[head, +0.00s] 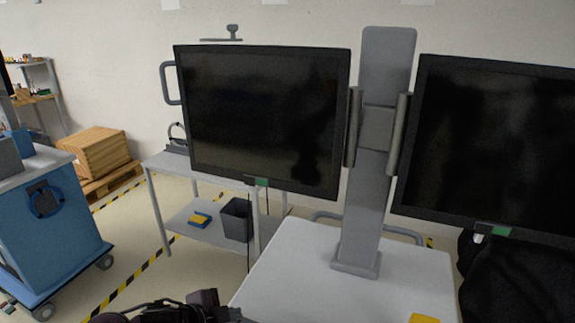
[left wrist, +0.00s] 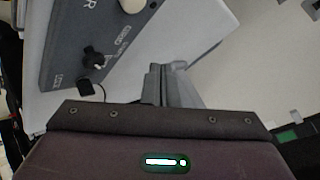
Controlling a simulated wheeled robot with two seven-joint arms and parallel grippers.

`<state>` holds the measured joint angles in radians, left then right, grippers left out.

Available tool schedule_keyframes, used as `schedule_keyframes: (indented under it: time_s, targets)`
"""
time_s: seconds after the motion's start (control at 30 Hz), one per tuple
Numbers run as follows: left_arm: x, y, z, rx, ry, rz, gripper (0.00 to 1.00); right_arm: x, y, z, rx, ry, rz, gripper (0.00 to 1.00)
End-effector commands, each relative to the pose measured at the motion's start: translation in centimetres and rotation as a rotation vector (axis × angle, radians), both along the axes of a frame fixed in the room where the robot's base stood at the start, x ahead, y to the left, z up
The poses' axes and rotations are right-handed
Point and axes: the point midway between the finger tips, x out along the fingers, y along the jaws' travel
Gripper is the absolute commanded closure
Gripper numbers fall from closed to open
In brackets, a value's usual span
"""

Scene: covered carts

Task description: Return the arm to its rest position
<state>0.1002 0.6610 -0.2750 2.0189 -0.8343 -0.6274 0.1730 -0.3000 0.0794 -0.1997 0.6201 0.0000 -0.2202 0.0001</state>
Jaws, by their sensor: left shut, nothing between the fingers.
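My left arm and gripper (head: 218,308) show as dark parts at the bottom edge of the head view, left of the white cart top (head: 300,265). Most of the arm is cut off by the frame. In the left wrist view the grey fingers of the left gripper (left wrist: 172,82) are together with nothing between them. Beyond them is a grey panel (left wrist: 120,42) with a black knob, apparently clear of the fingers. My right gripper is not in view.
Two dark monitors (head: 265,120) (head: 490,150) hang on a grey column (head: 368,205) on the white cart. A grey shelf table (head: 165,165) holds a dark bin (head: 237,219). A blue cart (head: 65,225) stands left. A black cover (head: 510,285) hangs right. Floor is open between the carts.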

Motion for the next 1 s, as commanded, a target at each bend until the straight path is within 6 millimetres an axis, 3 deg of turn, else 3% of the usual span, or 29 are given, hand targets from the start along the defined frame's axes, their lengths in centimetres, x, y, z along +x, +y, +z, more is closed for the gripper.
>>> schedule_keyframes:
  time_s: [0.03,0.1,0.3,0.77,1.0]
  targets:
    - [-1.2,-1.1,-0.3,-0.038,0.014,0.088,1.00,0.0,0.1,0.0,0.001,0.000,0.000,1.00]
    - [-2.6,-1.0,-0.4,-0.074,0.044,0.250,1.00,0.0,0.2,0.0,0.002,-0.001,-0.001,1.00]
    - [-7.2,1.7,-1.1,-0.128,0.211,0.613,1.00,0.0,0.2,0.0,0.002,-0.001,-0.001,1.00]
    - [-19.1,5.9,-3.0,-0.189,0.656,1.098,1.00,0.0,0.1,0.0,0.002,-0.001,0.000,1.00]
    - [-17.6,5.7,-9.8,-0.170,0.673,1.097,1.00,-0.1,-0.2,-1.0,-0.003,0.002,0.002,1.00]
